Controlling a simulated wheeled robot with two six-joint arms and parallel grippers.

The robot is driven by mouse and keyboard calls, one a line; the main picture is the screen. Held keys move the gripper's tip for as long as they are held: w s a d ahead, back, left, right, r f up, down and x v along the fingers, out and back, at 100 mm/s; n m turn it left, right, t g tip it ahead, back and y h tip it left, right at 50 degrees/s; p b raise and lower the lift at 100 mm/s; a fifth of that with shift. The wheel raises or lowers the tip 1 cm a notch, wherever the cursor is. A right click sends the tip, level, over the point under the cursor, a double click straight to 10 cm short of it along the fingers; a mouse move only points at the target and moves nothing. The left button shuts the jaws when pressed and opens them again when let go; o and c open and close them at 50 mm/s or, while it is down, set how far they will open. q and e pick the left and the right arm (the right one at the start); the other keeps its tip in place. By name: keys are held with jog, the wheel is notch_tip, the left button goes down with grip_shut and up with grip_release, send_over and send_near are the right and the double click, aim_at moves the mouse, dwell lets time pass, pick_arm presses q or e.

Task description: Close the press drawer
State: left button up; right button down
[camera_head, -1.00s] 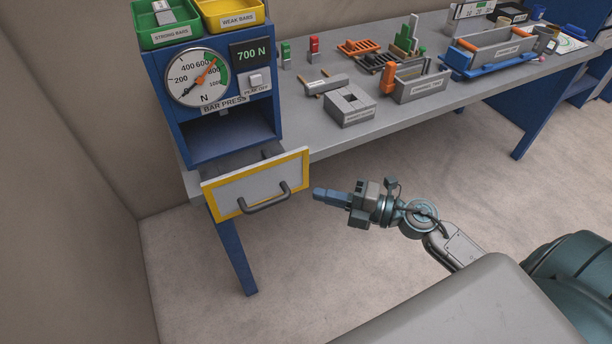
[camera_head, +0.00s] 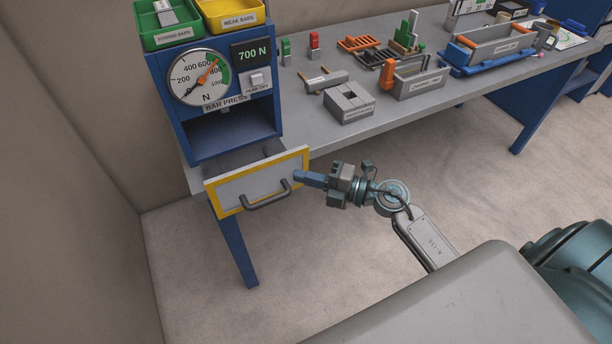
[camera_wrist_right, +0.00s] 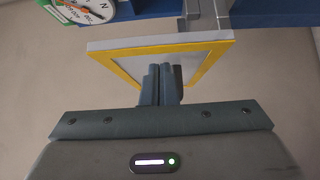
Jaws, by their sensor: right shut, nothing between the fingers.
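The press drawer (camera_head: 238,190) has a white front with a yellow frame and a dark bar handle (camera_head: 266,196). It stands partly out of the blue bar press (camera_head: 176,110), below its open bay. My right gripper (camera_head: 299,176) is shut and empty, its fingertips at the right part of the drawer front, beside the handle. In the right wrist view the closed fingers (camera_wrist_right: 160,80) point at the drawer front (camera_wrist_right: 112,66) and overlap its lower edge; contact looks likely but is not certain. My left gripper is not in view.
The grey bench (camera_head: 310,130) runs right from the press and carries a grey block mould (camera_head: 350,104), a trough with an orange handle (camera_head: 418,82) and a blue-based tray (camera_head: 490,58). Green (camera_head: 165,36) and yellow (camera_head: 230,14) bins top the press. Floor space in front is free.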

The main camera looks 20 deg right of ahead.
jog(key=shift+w+r, duration=0.1)
jog(key=shift+w, duration=0.4)
jog(key=w+p, duration=0.1)
jog(key=w, duration=0.7)
jog(key=shift+a, duration=0.15)
jog(key=b, duration=0.1)
send_over(273, 140)
jog(key=shift+r, duration=0.15)
jog(key=shift+r, duration=0.1)
